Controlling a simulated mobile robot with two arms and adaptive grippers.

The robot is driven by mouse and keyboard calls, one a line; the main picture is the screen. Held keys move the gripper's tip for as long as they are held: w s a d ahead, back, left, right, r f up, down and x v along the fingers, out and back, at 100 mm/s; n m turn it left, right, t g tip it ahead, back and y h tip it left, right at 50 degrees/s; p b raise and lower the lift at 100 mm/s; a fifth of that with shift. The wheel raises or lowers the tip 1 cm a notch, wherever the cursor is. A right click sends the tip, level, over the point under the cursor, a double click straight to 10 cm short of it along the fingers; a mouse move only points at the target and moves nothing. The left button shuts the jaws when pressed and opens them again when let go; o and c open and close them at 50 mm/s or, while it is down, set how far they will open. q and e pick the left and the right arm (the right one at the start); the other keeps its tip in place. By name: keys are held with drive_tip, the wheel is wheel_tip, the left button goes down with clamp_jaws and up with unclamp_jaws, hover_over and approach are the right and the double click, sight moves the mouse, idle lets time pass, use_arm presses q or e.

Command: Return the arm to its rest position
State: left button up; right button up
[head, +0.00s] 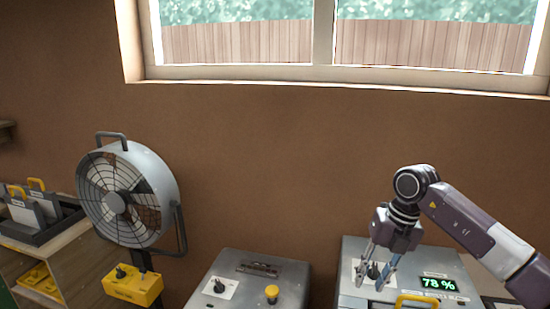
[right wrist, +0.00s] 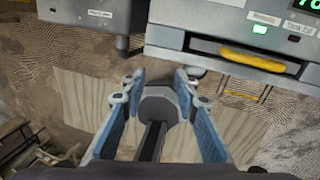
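My right arm comes in from the right in the head view. My right gripper (head: 371,284) points downward in front of the grey box with the green 78 % display (head: 438,284). Its two fingers are apart. A dark knob (head: 373,270) on that box shows between the fingers; I cannot tell from this view whether they touch it. In the right wrist view the blue-padded fingers (right wrist: 157,88) are spread, with no held object visible between them. A dark grey octagonal part with a stem shows there. My left arm and gripper are not in view.
A second grey box (head: 255,262) with a yellow button stands left of the display box. A round fan (head: 118,203) stands further left, beside a wooden shelf unit (head: 70,252). The brown wall under the window is clear. The right wrist view shows boards on the floor.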

drive_tip(key=s+a+n+y, duration=0.25)
drive_tip(key=a+y, duration=0.45)
drive_tip(key=a, duration=1.3)
drive_tip(key=s+a+r+m+t+y, duration=0.3)
drive_tip(key=a+r+m+t+y, duration=0.2)
drive_tip(key=a+r+y, duration=0.5)
drive_tip(key=w+d+r+m+t+h, duration=0.2)
drive_tip(key=w+d+m+t+h, duration=0.2)
drive_tip(key=d+m+t+h, duration=0.75)
drive_tip(key=s+d+f+m+g+h, duration=0.15)
drive_tip(key=d+f+m+h, duration=0.25)
drive_tip(key=d+f+m, duration=0.4)
drive_tip(key=s+d+f+m+g+h, duration=0.1)
drive_tip(key=s+d+f+m+h, duration=0.25)
drive_tip(key=d+f+m, duration=0.4)
drive_tip(key=s+d+f+m+g, duration=0.1)
drive_tip(key=s+f+g, duration=0.5)
drive_tip(key=s+f, duration=0.6)
drive_tip(key=s+f+m+g, duration=0.2)
drive_tip(key=s+f+g, duration=0.4)
drive_tip(key=s, duration=1)
wheel_tip(320, 180, down, 28)
drive_tip(key=s, duration=0.2)
drive_tip(key=s+d+f+g, duration=0.1)
drive_tip(key=s+d+f, duration=0.2)
drive_tip(key=s+f, duration=1.2)
drive_tip(key=shift+s+f+g, duration=0.2)
drive_tip(key=shift+s+g, duration=0.1)
drive_tip(key=shift+s, duration=0.35)
